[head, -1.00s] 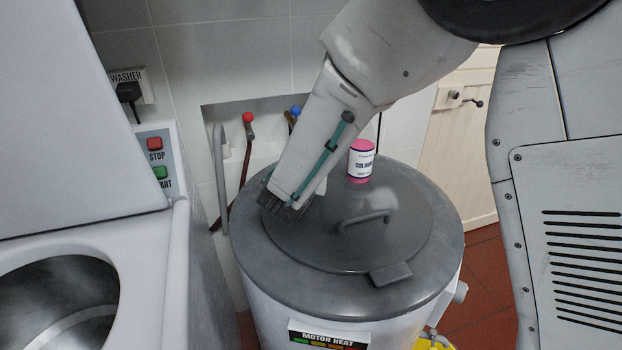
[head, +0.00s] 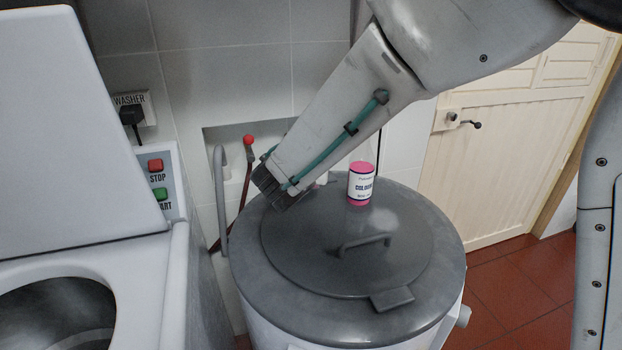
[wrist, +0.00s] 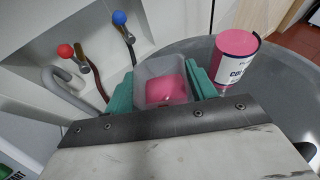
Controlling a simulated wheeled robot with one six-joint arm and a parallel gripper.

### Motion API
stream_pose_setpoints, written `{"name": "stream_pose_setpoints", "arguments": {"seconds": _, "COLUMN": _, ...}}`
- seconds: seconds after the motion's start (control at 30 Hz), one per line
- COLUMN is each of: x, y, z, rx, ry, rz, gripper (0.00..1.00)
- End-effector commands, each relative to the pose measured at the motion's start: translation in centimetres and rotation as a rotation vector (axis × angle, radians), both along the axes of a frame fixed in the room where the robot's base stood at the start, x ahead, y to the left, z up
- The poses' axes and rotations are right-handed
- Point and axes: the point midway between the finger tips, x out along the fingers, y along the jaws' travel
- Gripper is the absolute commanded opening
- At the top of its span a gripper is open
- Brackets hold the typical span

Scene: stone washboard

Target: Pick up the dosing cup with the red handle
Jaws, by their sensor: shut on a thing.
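The dosing cup (wrist: 150,75) is a small translucent cup with pink material inside, in the middle of the wrist view. My gripper (wrist: 163,94) is shut on it, with a teal finger on each side. No red handle can be made out on the cup. In the head view my gripper (head: 271,189) points down and left above the back left of the grey lid, and the arm hides the cup there.
A pink bottle with a white label (head: 360,183) stands on the grey drum lid (head: 320,260), close to my arm; it is also in the wrist view (wrist: 233,66). Red-knobbed (wrist: 66,52) and blue-knobbed (wrist: 119,18) levers stand by the wall niche. The open washer (head: 100,260) is at left.

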Motion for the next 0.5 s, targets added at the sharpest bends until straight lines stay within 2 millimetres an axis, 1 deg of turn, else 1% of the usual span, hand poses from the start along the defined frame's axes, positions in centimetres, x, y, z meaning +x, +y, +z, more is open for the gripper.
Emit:
{"name": "stream_pose_setpoints", "arguments": {"seconds": 0.03, "x": 0.0, "y": 0.0, "z": 1.0, "rx": 0.004, "ry": -0.004, "rz": 0.0, "gripper": 0.33}}
{"name": "stream_pose_setpoints", "arguments": {"seconds": 0.1, "x": 0.0, "y": 0.0, "z": 2.0, "rx": 0.004, "ry": -0.004, "rz": -0.001, "gripper": 0.33}}
{"name": "stream_pose_setpoints", "arguments": {"seconds": 0.3, "x": 0.0, "y": 0.0, "z": 4.6, "rx": 0.003, "ry": -0.004, "rz": -0.002, "gripper": 0.33}}
{"name": "stream_pose_setpoints", "arguments": {"seconds": 0.5, "x": 0.0, "y": 0.0, "z": 6.8, "rx": 0.003, "ry": -0.003, "rz": 0.0, "gripper": 0.33}}
